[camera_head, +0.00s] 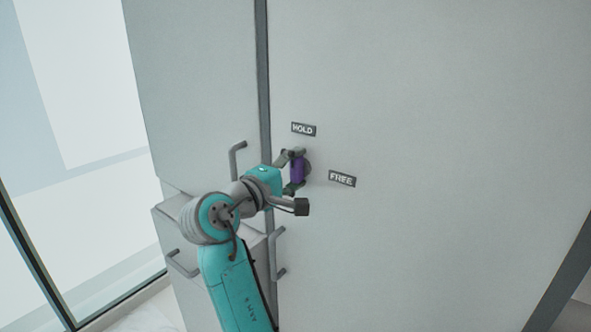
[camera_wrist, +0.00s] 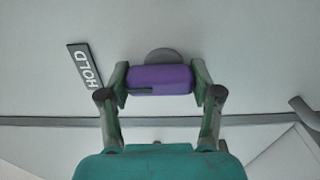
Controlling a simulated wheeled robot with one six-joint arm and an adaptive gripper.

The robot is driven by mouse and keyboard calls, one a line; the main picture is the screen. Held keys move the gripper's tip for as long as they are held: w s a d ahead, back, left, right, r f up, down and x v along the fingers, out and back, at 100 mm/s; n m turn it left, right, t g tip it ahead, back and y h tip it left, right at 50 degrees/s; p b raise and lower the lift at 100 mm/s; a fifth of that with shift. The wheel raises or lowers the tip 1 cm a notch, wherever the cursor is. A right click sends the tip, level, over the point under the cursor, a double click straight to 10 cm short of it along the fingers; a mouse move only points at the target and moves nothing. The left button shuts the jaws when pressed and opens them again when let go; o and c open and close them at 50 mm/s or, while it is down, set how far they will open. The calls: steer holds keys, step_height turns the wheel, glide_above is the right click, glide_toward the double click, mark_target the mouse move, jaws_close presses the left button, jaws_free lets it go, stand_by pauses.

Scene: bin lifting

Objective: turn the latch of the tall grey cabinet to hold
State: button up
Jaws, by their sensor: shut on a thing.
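The tall grey cabinet (camera_head: 430,90) fills most of the head view. Its purple latch (camera_head: 297,170) sits in front of a round grey base (camera_head: 308,169) on the door. The latch stands roughly upright in the head view, below the HOLD label (camera_head: 303,129) and left of the FREE label (camera_head: 342,179). My gripper (camera_head: 296,172) is shut on the latch, one finger at each end. In the wrist view the latch (camera_wrist: 160,79) lies crosswise between the two fingers, with the HOLD label (camera_wrist: 84,66) to its left. The FREE label is not in the wrist view.
A narrower grey cabinet (camera_head: 195,80) with a bar handle (camera_head: 236,160) adjoins on the left. Drawers with handles (camera_head: 182,265) lie below it. Another handle (camera_head: 277,254) is close to my arm. The door surface right of the labels is clear.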

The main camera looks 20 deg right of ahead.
steer(key=o, duration=1.2)
steer(key=shift+c, duration=0.2)
steer(key=v, duration=1.2)
steer(key=shift+w+f, duration=0.1)
steer(key=shift+f, duration=0.05)
